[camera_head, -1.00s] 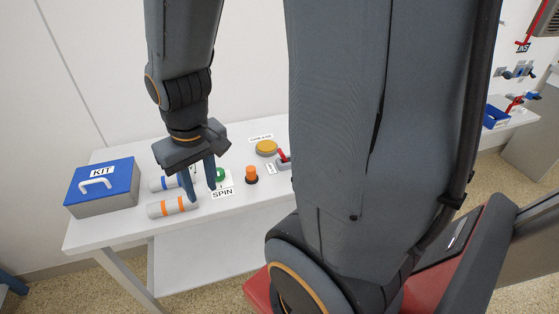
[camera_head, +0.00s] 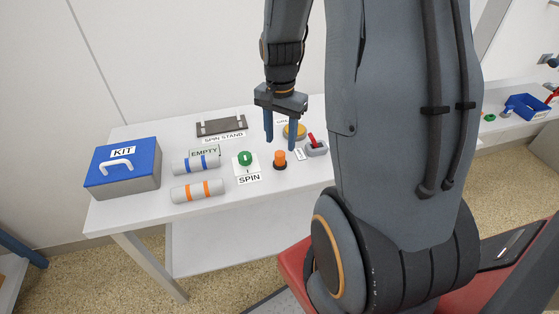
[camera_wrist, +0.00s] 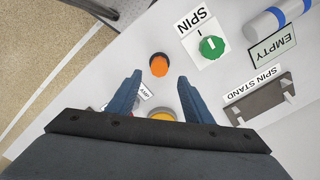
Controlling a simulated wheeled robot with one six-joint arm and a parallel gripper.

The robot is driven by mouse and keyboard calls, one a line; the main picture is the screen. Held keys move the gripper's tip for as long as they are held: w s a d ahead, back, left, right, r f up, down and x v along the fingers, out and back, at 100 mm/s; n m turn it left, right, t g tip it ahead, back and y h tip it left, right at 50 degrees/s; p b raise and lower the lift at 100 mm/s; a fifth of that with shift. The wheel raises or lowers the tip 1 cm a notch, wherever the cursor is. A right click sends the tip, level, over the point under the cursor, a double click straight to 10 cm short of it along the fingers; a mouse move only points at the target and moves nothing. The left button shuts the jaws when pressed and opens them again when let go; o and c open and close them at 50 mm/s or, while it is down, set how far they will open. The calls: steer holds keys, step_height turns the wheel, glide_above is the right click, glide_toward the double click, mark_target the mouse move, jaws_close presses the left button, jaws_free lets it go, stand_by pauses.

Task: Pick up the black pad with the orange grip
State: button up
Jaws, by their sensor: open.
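The black pad with the orange grip (camera_head: 280,160) stands on the white table, to the right of the green knob. It also shows in the wrist view (camera_wrist: 159,65), just beyond my fingertips and roughly between their lines. Its orange grip points up from a dark round base. My gripper (camera_head: 280,146) is open and empty, pointing down over the table close to the pad. In the wrist view my gripper's two blue fingers (camera_wrist: 160,78) are spread apart, with nothing between the tips.
A green knob (camera_head: 245,158) labelled SPIN, a yellow disc (camera_head: 296,131) and a red-handled switch (camera_head: 315,147) stand close by. Two banded cylinders lie left, one orange-banded (camera_head: 198,191), one blue-banded (camera_head: 196,164). A blue-lidded kit box (camera_head: 123,167) and dark spin stand (camera_head: 221,125) are farther off.

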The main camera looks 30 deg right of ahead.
mark_target(280, 153)
steer(key=f, duration=0.1)
steer(key=f+p, duration=0.1)
steer(key=f, duration=0.3)
steer(key=shift+s+a+p, duration=0.2)
steer(key=shift+s+p, duration=0.05)
steer(key=shift+p, duration=0.05)
steer(key=shift+f, duration=0.7)
steer(key=c, duration=1.1)
steer(key=shift+r, duration=0.2)
step_height(280, 153, up, 8)
steer(key=shift+w+r+b, duration=0.1)
steer(key=shift+r+b, duration=0.05)
steer(key=shift+b, duration=0.6)
steer(key=shift+r, duration=0.7)
